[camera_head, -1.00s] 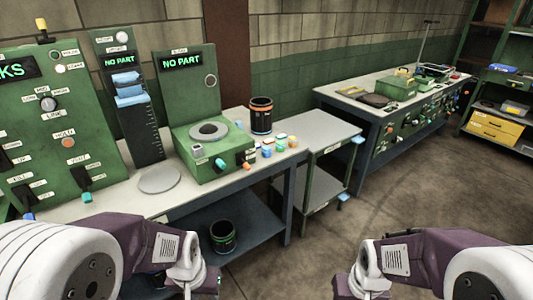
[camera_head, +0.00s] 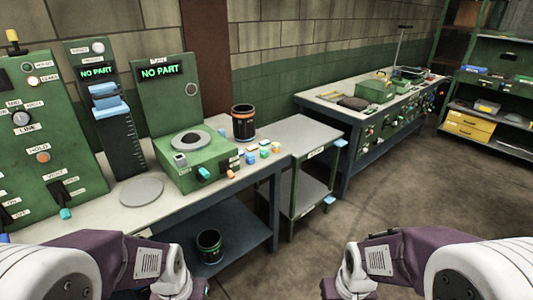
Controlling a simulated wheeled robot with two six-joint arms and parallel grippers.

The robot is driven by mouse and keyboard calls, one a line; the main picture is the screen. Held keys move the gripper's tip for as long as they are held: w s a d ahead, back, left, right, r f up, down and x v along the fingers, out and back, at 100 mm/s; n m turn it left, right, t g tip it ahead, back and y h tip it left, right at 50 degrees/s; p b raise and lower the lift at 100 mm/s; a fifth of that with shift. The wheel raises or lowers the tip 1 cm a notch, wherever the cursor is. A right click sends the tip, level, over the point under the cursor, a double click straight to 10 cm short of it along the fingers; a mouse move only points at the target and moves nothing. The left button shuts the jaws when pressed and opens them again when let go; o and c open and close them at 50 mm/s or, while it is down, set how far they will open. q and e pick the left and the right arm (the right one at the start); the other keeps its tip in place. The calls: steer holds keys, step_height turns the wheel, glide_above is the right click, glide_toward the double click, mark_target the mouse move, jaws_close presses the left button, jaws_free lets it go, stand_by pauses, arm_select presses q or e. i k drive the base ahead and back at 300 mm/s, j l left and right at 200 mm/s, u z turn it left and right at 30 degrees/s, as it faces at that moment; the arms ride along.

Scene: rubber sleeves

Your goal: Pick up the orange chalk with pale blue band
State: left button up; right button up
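Several small coloured pieces lie in a loose group on the workbench (camera_head: 100,203), just right of a green machine. One is an orange piece (camera_head: 276,149) at the group's right side; others look blue, green and white. They are too small for me to make out a pale blue band on any of them. My left and right arms come in at the bottom left and bottom right, well short of the pieces. Their wrists reach the lower picture edge, and the gripper fingers are out of the picture.
The green machine (camera_head: 165,75) reading "NO PART" stands on the bench beside a grey disc (camera_head: 141,191). A black and orange cup (camera_head: 243,122) stands behind the pieces. Another cup (camera_head: 210,246) is on the lower shelf. A grey cart (camera_head: 303,136) adjoins the bench. Floor is clear at right.

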mark_target(275, 145)
steer(key=u, duration=2.15)
steer(key=z, duration=2.25)
steer(key=i+l+u, duration=0.8)
steer(key=i, duration=0.15)
steer(key=i+l+u, duration=0.55)
steer(key=l, duration=0.2)
steer(key=i+l+u, duration=0.1)
steer(key=l+u, duration=0.15)
steer(key=l, duration=0.15)
steer(key=i+l+u, duration=0.25)
steer(key=l, duration=0.25)
steer(key=k, duration=0.1)
